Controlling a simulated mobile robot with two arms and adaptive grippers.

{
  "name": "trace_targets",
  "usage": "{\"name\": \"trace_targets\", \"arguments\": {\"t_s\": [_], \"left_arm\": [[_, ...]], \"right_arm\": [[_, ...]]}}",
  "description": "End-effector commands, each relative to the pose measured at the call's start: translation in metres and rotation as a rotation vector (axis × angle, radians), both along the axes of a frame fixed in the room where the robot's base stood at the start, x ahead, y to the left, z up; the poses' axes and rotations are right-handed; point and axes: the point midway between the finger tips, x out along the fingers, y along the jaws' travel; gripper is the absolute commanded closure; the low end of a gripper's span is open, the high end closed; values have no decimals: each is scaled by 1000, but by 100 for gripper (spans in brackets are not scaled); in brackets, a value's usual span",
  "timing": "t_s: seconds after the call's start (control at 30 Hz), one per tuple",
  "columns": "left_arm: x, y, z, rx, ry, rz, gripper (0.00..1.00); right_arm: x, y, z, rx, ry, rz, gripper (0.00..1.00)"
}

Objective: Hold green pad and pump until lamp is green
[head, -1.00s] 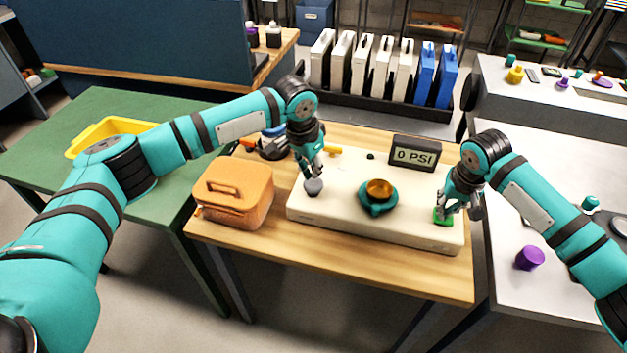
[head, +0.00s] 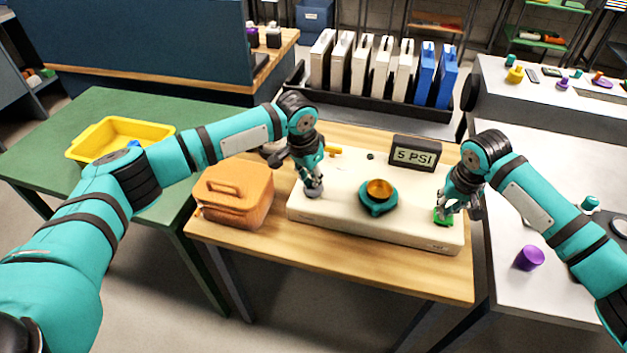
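A long white box (head: 350,223) lies on the wooden table. The green pad (head: 441,219) is at its right end, partly hidden by my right gripper (head: 458,211), whose fingers are down at the pad. The grey round knob (head: 314,192), seemingly the pump, is at the box's left end. My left gripper (head: 312,180) points down with its fingertips at the knob. Finger spacing is unclear on both grippers. An amber round piece in a teal ring (head: 379,191) sits mid-box; I cannot tell if it is the lamp.
An orange case (head: 235,195) stands left of the white box. A yellow tray (head: 118,136) is on the green table. A purple cylinder (head: 529,258) stands on the right-hand white table. The wooden table's front strip is clear.

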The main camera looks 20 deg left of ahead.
Motion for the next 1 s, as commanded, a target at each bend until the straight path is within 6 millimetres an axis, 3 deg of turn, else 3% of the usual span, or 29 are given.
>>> {"name": "trace_targets", "arguments": {"t_s": [0.23, 0.6, 1.0], "left_arm": [[-2, 0, 0, 1, 5, -1, 100], [-1, 0, 20, 1, 3, 0, 100], [-1, 0, 21, 0, 2, 0, 100]], "right_arm": [[0, 0, -1, -1, 2, 0, 100], [0, 0, -1, -1, 1, 0, 100], [0, 0, -1, -1, 1, 0, 100]]}}
